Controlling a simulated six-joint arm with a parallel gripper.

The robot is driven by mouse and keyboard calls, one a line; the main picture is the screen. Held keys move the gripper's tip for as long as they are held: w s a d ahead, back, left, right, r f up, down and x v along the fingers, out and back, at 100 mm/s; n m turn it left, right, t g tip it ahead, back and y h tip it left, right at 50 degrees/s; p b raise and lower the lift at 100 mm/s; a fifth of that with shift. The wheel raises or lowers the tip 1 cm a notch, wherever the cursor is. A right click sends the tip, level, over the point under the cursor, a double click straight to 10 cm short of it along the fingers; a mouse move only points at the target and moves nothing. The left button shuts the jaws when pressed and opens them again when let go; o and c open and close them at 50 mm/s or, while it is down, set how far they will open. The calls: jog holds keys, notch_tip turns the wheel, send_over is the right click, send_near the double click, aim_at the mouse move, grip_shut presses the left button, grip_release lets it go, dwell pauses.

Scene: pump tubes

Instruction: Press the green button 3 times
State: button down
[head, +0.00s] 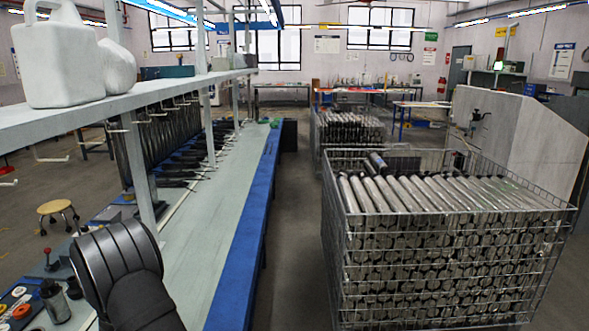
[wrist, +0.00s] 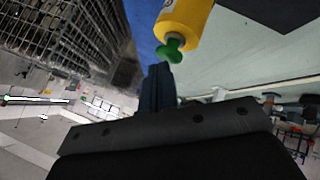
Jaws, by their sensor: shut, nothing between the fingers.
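The green button (wrist: 174,48) shows in the wrist view at the end of a yellow cylindrical housing (wrist: 186,20), at the top middle of the picture. My gripper (wrist: 158,70) is shut and empty, its dark fingers pointing up toward the button. The fingertips lie just below and slightly left of the green button in the picture; I cannot tell whether they touch it. I cannot make out the green button in the head view, where my dark arm (head: 120,268) covers part of the bench at the lower left.
A pale bench (head: 195,235) with a blue front edge (head: 250,240) runs away from me. A shelf (head: 110,93) above it carries a white jug (head: 62,65). A wire crate of metal tubes (head: 440,270) stands right, across an open aisle (head: 293,225). Small coloured parts lie lower left.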

jog(key=shift+r, duration=0.1)
jog(key=shift+r, duration=2.95)
dwell(0.4)
jog(key=shift+f, duration=3.05)
